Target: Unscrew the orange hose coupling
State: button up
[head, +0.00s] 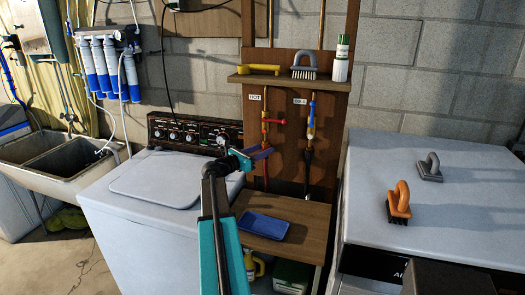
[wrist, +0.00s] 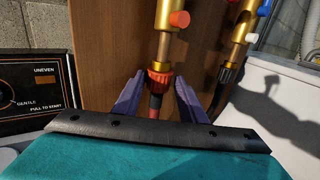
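The orange-red hose coupling (wrist: 159,80) sits at the lower end of a brass valve (wrist: 164,45) in the wrist view, with a red hose (wrist: 155,106) running down from it. My gripper (wrist: 159,84) is open, with one purple finger on each side of the coupling and a small gap showing at both sides. I cannot tell how the fingertips lie in depth. In the head view my gripper (head: 260,153) is in front of the pipe under the HOT label, and the coupling is largely hidden there.
A second brass valve (wrist: 241,38) with a blue knob and dark hose stands close to the right. The washer (head: 150,185) is at left, with its control panel (head: 195,132) near my gripper.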

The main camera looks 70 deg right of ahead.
jog(key=shift+w+f, duration=0.1)
jog(key=shift+w, duration=0.1)
jog(key=shift+f, duration=0.25)
jog(key=shift+v, duration=1.45)
jog(key=shift+s, duration=0.1)
